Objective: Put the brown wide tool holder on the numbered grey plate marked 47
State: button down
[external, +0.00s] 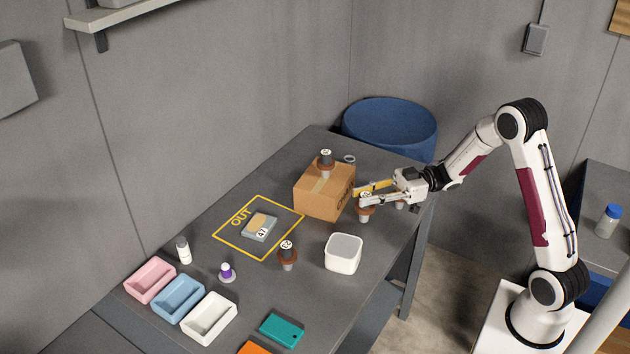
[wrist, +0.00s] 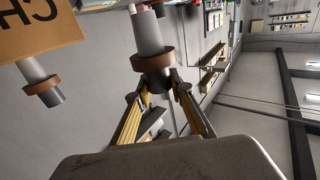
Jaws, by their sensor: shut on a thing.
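My gripper (external: 372,191) is shut on the brown wide tool holder (external: 365,211), right of the cardboard box. In the wrist view the yellow fingers (wrist: 162,100) close on the dark head of this holder (wrist: 152,62), which has a brown flange and a pale cone. I cannot tell whether its foot touches the table. The grey plate marked 47 (external: 262,234) lies inside the yellow OUT outline, left of my gripper, with a tan pad (external: 259,221) on it.
The cardboard box (external: 322,196) bears another brown-flanged holder (external: 326,162). A white tub (external: 343,254), purple-topped item (external: 226,271), white bottle (external: 183,250) and trays (external: 178,298) surround the outline.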

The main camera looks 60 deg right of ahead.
jog(key=w+a+r+m+t+h, duration=0.1)
jog(key=w+a+t, duration=0.1)
jog(key=w+a, duration=1.45)
jog(key=w+d+r+m+t+h, duration=0.1)
jog(key=w+d+m+h, duration=0.1)
jog(key=w, duration=0.4)
jog(key=w+d+r+m+t+h, duration=0.1)
jog(key=w+d+m+t+h, duration=0.1)
jog(key=w, duration=0.4)
jog(key=shift+w+d+m+t+h, duration=0.25)
jog(key=shift+d+m+h, duration=0.2)
jog(key=shift+h, duration=0.75)
notch_tip(320, 180, down, 6)
jog(key=shift+f, duration=1.9)
